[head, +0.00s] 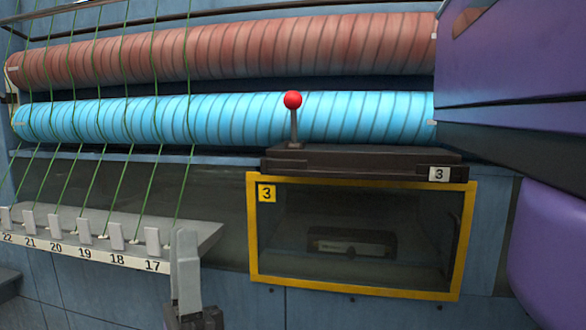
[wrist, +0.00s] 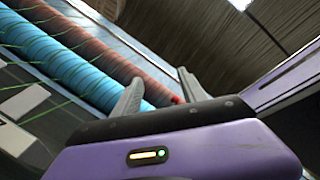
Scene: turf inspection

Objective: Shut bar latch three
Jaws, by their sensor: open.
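Bar latch three is a short grey lever with a red ball knob (head: 292,100). It stands nearly upright at the left of a dark housing (head: 350,160) marked 3, above a yellow-framed window (head: 360,289) also marked 3. My gripper (head: 184,246) shows at the bottom of the head view, below and left of the lever and apart from it. In the wrist view my gripper (wrist: 160,76) has its two grey fingers spread, with nothing held. The red knob (wrist: 176,99) shows small beyond them, near the right finger. The lever's stem is hidden there.
A blue wrapped roller (head: 230,118) and a red one (head: 230,50) run behind the lever. Green cords (head: 117,180) cross them at left, down to a numbered grey shelf (head: 95,225) with several white clips. Purple bodies (head: 515,50) fill the right side.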

